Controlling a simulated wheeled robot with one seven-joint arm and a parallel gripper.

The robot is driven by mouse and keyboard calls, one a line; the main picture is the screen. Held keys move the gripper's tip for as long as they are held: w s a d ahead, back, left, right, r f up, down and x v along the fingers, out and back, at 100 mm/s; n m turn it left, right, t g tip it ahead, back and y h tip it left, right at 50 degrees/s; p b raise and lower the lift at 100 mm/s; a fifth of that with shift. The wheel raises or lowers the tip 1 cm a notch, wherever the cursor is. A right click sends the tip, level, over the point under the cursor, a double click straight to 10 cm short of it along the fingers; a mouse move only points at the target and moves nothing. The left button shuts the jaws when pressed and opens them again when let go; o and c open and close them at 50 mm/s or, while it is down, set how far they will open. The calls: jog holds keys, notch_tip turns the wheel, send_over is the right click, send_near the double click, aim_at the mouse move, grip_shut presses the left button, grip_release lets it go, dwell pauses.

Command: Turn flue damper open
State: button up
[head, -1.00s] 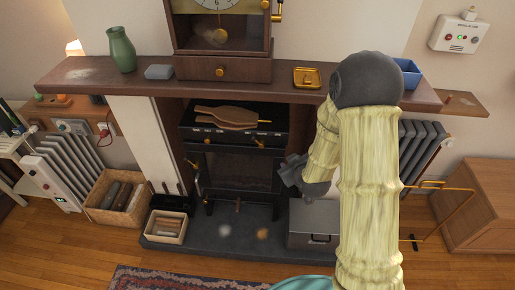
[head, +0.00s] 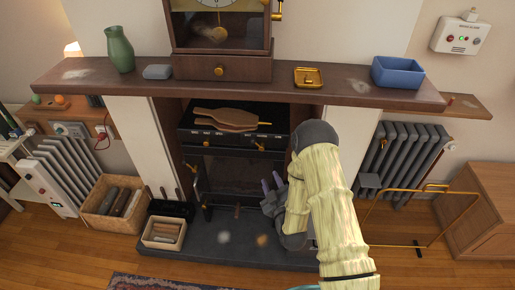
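The dark stove (head: 235,170) stands in the fireplace under the mantel. It has small brass fittings, among them a lever (head: 193,166) on its left side and a knob (head: 261,146) at its upper right. I cannot tell which fitting is the flue damper, or how it is set. My gripper (head: 271,184) is in front of the right side of the stove, below the knob. My arm hides the stove's lower right side.
A bellows (head: 228,119) lies on top of the stove. The mantel (head: 350,88) above holds a green vase (head: 120,49), a clock, a brass tray and a blue box (head: 397,73). Baskets (head: 115,203) stand at left; a radiator (head: 405,160) and brass rail stand at right.

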aim_at(256, 144)
jog(key=shift+w, duration=0.1)
jog(key=p+x, duration=0.2)
jog(key=x, duration=1.5)
jog(key=shift+w, duration=0.1)
grip_shut()
